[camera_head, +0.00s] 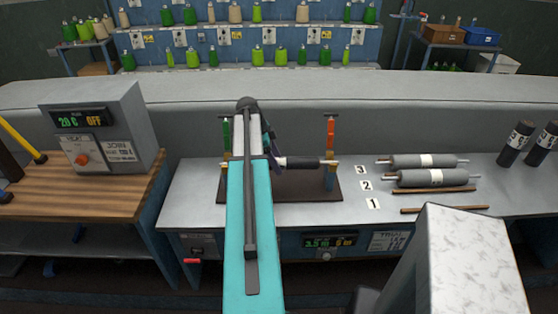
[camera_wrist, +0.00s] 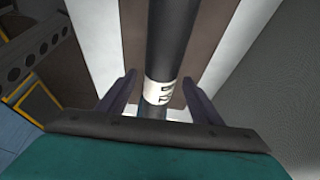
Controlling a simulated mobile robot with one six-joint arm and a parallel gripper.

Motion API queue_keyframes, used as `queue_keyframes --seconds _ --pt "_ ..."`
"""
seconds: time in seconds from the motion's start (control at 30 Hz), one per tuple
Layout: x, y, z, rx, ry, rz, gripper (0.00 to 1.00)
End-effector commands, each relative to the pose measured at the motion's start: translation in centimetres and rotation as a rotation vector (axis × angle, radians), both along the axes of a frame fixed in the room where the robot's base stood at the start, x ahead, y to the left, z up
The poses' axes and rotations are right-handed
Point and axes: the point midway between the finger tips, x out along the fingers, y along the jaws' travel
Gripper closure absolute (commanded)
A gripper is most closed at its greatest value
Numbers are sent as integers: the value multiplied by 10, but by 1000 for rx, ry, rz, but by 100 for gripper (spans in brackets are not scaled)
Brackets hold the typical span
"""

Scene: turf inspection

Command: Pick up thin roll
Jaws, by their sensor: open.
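A thin dark roll (camera_head: 302,163) lies level across a brown stand (camera_head: 290,193), between a green post and an orange post. In the wrist view the thin roll (camera_wrist: 172,35) runs away from me and has a white band with dark marks. My gripper (camera_wrist: 160,78) is open, with one finger on each side of the roll near the band. I cannot tell if the fingers touch it. In the head view my teal arm hides the left part of the stand and most of the gripper.
Two thicker grey rolls (camera_head: 430,160) lie on the bench at right, by number labels 1, 2 and 3. Brown rods (camera_head: 445,210) lie in front. Dark cylinders (camera_head: 515,143) stand at far right. A control box (camera_head: 95,125) stands on the wooden table at left.

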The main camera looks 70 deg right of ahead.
Motion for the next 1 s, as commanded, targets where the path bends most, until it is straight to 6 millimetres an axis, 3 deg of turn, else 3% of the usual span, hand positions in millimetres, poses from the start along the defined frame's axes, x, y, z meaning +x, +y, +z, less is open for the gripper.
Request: queue_keyframes --seconds 0.53,0.87,1.0 --pt "0 0 0 0 0 1 43" --pt "1 0 0 1 0 2 98" --pt "1 0 1 -2 0 2 100"
